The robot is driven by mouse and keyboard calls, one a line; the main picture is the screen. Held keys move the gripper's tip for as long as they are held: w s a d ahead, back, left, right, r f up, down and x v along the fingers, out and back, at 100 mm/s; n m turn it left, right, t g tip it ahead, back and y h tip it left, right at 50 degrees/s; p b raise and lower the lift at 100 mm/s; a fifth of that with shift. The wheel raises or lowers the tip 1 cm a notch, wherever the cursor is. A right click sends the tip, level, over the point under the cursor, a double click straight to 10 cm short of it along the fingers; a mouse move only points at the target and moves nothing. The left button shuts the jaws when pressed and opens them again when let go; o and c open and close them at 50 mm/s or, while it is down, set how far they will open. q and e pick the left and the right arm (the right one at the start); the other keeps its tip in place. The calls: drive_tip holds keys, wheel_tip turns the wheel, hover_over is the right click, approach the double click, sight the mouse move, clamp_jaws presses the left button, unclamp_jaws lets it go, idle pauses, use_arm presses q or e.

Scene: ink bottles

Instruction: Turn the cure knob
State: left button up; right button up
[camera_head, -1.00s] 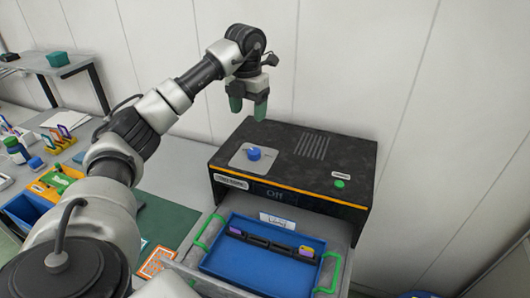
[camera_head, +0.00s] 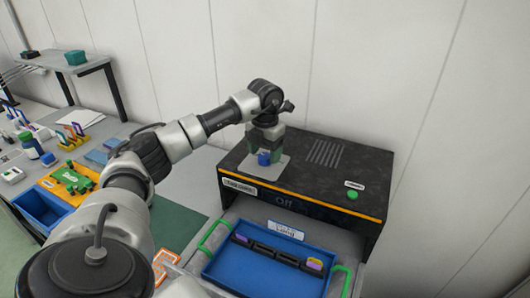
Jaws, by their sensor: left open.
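The blue cure knob (camera_head: 264,158) sits on a light grey plate (camera_head: 281,170) on top of the black oven-like box (camera_head: 350,165). The box has an orange front edge and a front display that reads "Off". My left gripper (camera_head: 265,156) points down over the knob, with its green fingers open around it. Whether the fingers touch the knob cannot be told. My right gripper is out of view.
The box's drawer is open, with green handles (camera_head: 214,236) and a blue tray (camera_head: 240,265) holding a black rack. A green button (camera_head: 352,195) is on the box's top right. Bottles, an orange board (camera_head: 56,187) and a blue bin (camera_head: 40,212) stand left.

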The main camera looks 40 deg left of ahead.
use_arm(q)
drive_tip(key=shift+s+f, duration=0.1)
drive_tip(key=shift+f, duration=0.6)
drive_tip(key=c, duration=0.9)
